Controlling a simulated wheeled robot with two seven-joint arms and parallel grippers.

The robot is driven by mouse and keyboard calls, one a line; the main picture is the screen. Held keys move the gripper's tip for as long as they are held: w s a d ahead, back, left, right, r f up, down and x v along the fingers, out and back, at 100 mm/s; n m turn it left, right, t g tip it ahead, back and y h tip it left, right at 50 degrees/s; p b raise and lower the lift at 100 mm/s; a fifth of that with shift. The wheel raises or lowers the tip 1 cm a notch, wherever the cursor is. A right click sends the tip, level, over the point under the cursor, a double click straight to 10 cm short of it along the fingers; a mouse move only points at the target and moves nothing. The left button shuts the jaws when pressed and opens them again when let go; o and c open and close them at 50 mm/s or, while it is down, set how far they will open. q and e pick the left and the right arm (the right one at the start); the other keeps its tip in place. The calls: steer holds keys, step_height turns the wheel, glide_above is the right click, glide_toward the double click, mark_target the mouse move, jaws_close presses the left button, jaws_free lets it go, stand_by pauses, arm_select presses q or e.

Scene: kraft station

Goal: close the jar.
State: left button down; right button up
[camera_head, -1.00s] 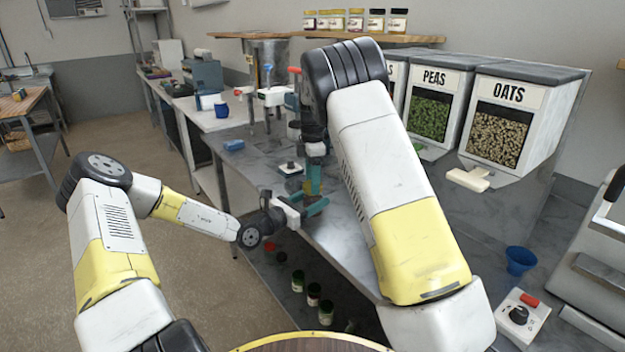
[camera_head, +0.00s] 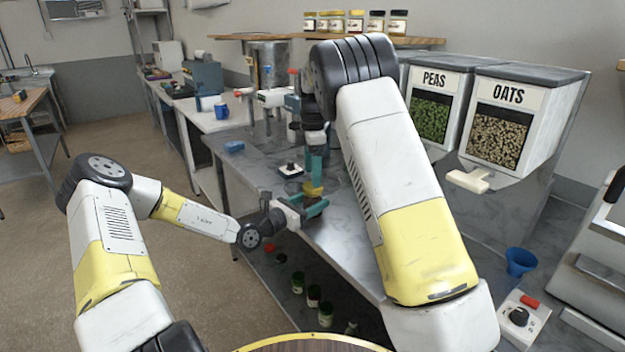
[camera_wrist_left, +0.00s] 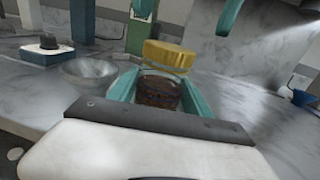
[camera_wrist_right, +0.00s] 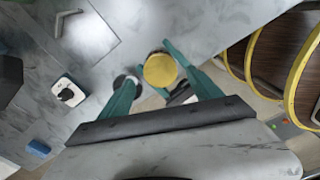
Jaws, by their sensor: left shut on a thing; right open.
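My left gripper (camera_head: 306,211) is shut on the jar (camera_wrist_left: 157,93), a see-through jar with dark brown contents, held upright over the steel table's edge. A yellow lid (camera_wrist_left: 168,56) sits at the jar's mouth; it also shows in the head view (camera_head: 313,188). In the left wrist view it looks a little offset to the right and slightly tilted; whether it is seated I cannot tell. My right gripper (camera_wrist_right: 153,46) is open, pointing down just above the lid, its teal fingers on either side. The lid (camera_wrist_right: 160,70) appears between them and apart from them.
On the steel table (camera_head: 350,234) are a glass bowl (camera_wrist_left: 90,72), a white device with a black knob (camera_head: 290,169) and a blue block (camera_head: 234,146). Several jars (camera_head: 313,295) stand on the lower shelf. Dispensers (camera_head: 500,120) line the wall at right.

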steer(key=shift+r, duration=0.45)
steer(key=shift+c, duration=0.4)
step_height(320, 180, up, 4)
steer(key=shift+f, duration=0.2)
steer(key=shift+f, duration=0.1)
steer(key=shift+f, duration=4)
steer(key=c, duration=1.5)
steer(key=o, duration=1.6)
